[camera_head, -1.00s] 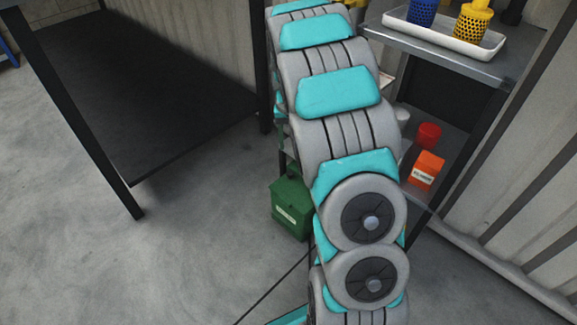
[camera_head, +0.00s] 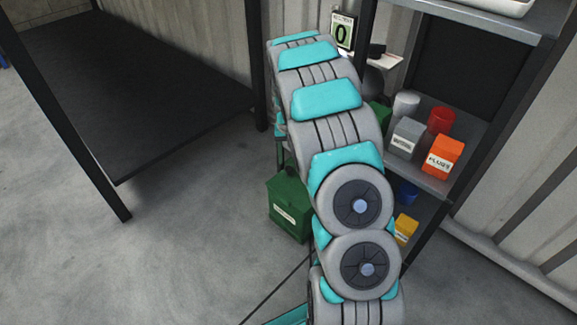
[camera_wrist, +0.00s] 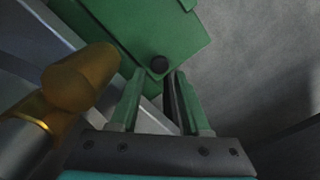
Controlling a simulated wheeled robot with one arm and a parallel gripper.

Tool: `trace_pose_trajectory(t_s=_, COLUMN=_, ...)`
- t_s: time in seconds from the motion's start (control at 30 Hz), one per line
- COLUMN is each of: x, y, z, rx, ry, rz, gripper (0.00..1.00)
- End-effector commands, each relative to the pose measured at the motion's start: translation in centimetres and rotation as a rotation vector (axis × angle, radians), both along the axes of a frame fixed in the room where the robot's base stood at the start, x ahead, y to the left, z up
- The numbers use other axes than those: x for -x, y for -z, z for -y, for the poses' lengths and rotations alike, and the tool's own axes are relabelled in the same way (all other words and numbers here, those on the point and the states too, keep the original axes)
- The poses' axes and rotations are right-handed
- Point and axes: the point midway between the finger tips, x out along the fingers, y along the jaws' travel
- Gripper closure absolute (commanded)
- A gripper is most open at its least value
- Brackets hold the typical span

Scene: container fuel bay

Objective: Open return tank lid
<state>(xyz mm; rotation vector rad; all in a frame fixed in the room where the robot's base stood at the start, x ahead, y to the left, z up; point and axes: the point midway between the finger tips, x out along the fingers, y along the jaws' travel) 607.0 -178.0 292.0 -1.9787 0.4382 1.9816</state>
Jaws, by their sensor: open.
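A green tank with a pale label (camera_head: 288,207) stands on the floor beside my arm in the head view; my arm covers its right side. I cannot read its label. In the wrist view a green flat surface (camera_wrist: 150,30) with a small round black knob (camera_wrist: 160,64) lies ahead of my gripper (camera_wrist: 158,82). My gripper is open, its two fingers pointing at the surface, with the knob close to the fingertips and between them in the picture. I cannot tell how deep the knob sits. My gripper is hidden in the head view.
A brownish-yellow rounded object (camera_wrist: 80,76) is close by the left finger. At right a shelf holds a grey box (camera_head: 405,138), an orange box (camera_head: 444,157) and a red cup (camera_head: 441,121). A black low platform (camera_head: 130,90) is at left. The floor between is clear.

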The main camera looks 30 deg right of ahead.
Motion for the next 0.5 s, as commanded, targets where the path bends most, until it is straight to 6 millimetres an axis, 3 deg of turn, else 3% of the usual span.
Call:
trace_pose_trajectory(t_s=0.2, x=0.0, y=3.2, z=0.0, rx=0.000, ry=0.001, rz=0.001, gripper=0.53)
trace_pose_trajectory(t_s=0.5, x=0.0, y=3.8, z=0.0, rx=0.000, ry=0.001, rz=0.001, gripper=0.53)
